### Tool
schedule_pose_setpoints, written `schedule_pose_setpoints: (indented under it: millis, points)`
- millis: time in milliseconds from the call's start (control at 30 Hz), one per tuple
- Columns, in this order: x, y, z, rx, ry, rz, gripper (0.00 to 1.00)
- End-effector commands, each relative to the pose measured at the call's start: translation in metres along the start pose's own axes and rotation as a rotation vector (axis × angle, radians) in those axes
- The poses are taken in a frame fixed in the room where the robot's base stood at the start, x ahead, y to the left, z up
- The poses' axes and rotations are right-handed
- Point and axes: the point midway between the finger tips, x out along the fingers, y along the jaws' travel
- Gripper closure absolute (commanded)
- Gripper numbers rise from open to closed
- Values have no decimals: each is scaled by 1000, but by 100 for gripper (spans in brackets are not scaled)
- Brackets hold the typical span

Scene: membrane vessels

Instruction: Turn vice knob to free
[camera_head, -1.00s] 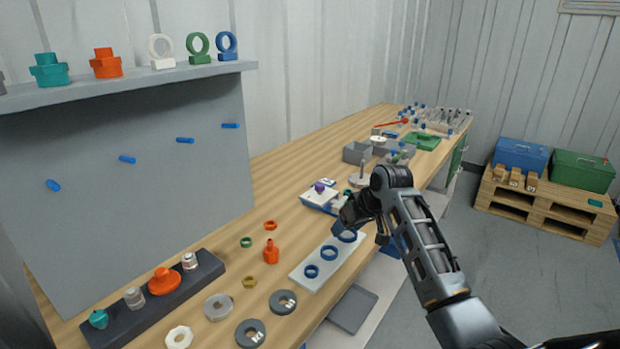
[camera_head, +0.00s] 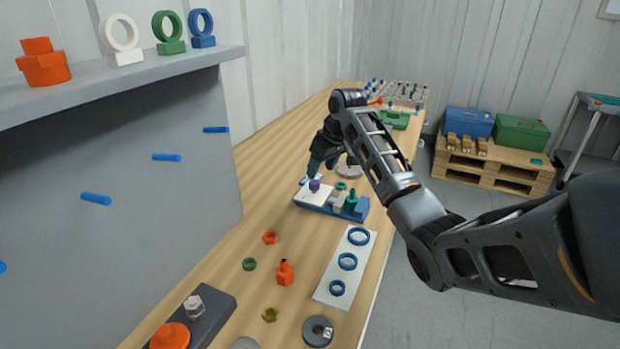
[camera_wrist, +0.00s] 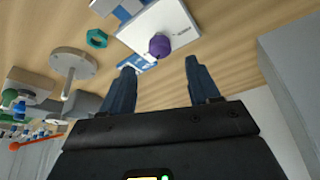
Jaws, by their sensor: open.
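The vice (camera_head: 340,210) sits on the bench in the head view, with a blue base and a white block. A purple knob (camera_head: 314,186) stands on the white block. In the wrist view the purple knob (camera_wrist: 160,45) and white block (camera_wrist: 180,25) show just beyond my fingertips. My gripper (camera_wrist: 160,66) is open and empty, with its two blue fingers apart and the knob between their lines. In the head view my gripper (camera_head: 316,168) hangs just behind the vice, close to the knob; the exact gap cannot be told.
A blue-and-white label (camera_wrist: 138,63) lies beside the vice. A round grey stand (camera_wrist: 72,64) and a teal nut (camera_wrist: 97,38) are nearby. A white plate (camera_head: 330,282) with blue rings lies in front of the vice. A grey panel (camera_head: 130,180) stands at left.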

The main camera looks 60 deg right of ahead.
Motion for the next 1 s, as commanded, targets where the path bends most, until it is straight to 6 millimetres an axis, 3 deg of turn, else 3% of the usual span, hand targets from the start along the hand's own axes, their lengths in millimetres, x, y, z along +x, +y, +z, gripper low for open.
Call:
schedule_pose_setpoints:
  millis: [400,767,1000]
  points:
    - [57,0,0,0,-2,0,39]
    - [64,0,0,0,0,0,39]
    - [64,0,0,0,0,0,60]
